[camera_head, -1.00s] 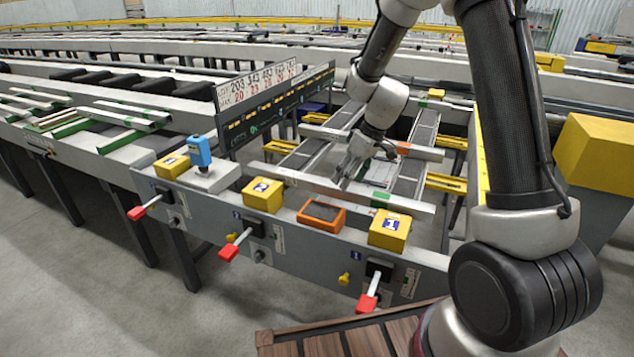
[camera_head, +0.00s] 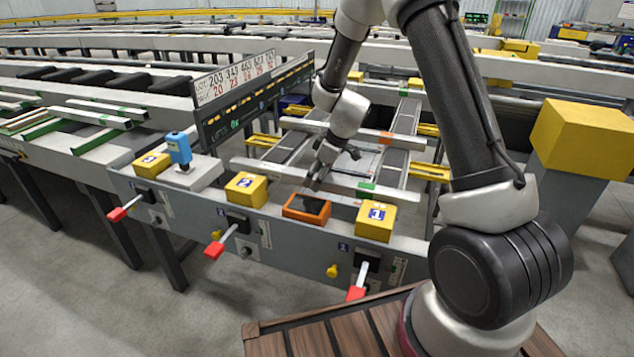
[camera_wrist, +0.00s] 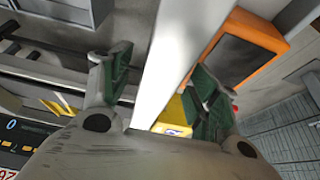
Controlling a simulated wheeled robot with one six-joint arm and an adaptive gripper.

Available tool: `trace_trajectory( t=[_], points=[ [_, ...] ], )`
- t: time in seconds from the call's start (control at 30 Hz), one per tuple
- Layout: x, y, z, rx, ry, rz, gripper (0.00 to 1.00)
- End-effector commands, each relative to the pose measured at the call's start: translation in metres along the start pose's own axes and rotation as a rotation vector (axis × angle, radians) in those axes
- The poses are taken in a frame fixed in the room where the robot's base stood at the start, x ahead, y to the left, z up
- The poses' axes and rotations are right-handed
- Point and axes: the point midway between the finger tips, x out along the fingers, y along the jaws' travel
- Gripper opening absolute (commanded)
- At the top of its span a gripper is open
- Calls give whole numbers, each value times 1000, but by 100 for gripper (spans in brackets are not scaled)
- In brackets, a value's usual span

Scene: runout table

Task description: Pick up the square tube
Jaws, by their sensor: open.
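A long pale square tube (camera_head: 268,172) with a green mark near its right end lies across the rails, just behind the front control panel. My gripper (camera_head: 316,182) is over this tube's middle, pointing down. In the wrist view my gripper (camera_wrist: 162,68) is open, with green-lined fingers on either side of the pale tube (camera_wrist: 172,50), which runs between them. The fingers are not closed on it. I cannot tell how deep the tube sits between them. A second pale tube (camera_head: 300,124) with an orange mark lies farther back.
An orange-rimmed tray (camera_head: 306,214) stands close in front of my gripper and beside a finger in the wrist view. Yellow boxes (camera_head: 246,189) (camera_head: 375,221), a blue device (camera_head: 179,149) and red-tipped levers line the panel. A dark sign board (camera_head: 255,105) stands at left.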

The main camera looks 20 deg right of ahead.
Motion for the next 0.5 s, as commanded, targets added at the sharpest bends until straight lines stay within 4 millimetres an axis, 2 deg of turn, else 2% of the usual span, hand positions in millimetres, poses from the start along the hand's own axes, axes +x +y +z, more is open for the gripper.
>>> trace_trajectory(
  t=[0.27, 0.5],
  points=[
    [4, 0, 0, -1, 0, 0, 59],
    [4, 0, 0, -1, 0, 0, 15]
  ],
)
